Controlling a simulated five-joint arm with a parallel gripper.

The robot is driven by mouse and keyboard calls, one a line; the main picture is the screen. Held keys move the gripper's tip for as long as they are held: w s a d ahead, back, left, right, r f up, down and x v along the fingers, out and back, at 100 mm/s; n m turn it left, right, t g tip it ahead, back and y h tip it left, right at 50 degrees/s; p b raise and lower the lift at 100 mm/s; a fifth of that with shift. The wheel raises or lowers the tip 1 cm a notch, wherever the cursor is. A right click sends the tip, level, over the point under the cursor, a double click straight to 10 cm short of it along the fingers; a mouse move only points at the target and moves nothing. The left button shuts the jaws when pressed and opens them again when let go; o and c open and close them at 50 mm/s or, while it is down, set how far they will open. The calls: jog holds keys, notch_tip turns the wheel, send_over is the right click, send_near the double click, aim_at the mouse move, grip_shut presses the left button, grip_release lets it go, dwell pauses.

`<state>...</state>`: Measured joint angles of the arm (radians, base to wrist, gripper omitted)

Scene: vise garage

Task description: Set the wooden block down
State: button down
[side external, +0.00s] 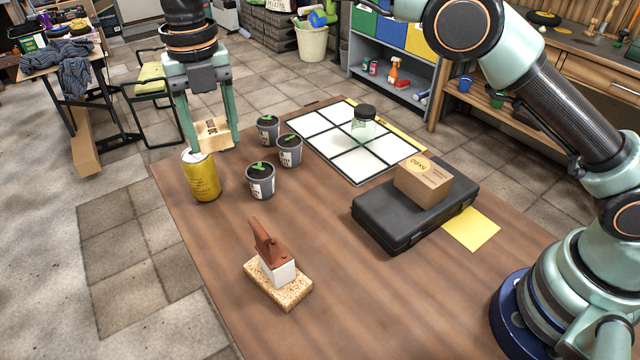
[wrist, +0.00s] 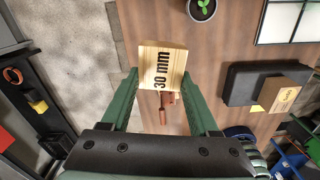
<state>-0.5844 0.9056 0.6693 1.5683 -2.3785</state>
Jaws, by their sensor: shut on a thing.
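The wooden block (side external: 213,132) is pale wood. Its face reads "30 mm" in the wrist view (wrist: 163,66). My gripper (side external: 212,148) is shut on it, with one finger on each side, also in the wrist view (wrist: 160,74). In the side view the block is held up near the left edge of the brown wooden table (side external: 350,290), just above the top of a yellow can (side external: 203,180) in the picture. I cannot tell whether block and can touch. The can does not show in the wrist view.
Several grey pots with seedlings (side external: 261,182) stand right of the can. A sponge-like slab (side external: 290,293) carries a white block and a rust-coloured tool. A black case (side external: 400,225) bears a cardboard box (side external: 424,182). A jar (side external: 363,128) stands on a white grid board (side external: 315,130).

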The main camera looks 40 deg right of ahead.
aim_at(233, 234)
jog(key=shift+w+a+f+n, duration=0.4)
jog(key=shift+a+n, duration=0.1)
jog(key=shift+n, duration=0.4)
jog(key=shift+f, duration=0.25)
notch_tip(233, 234, down, 20)
jog(key=shift+r, duration=0.25)
jog(key=shift+f, duration=0.1)
jog(key=shift+c, duration=0.7)
grip_release()
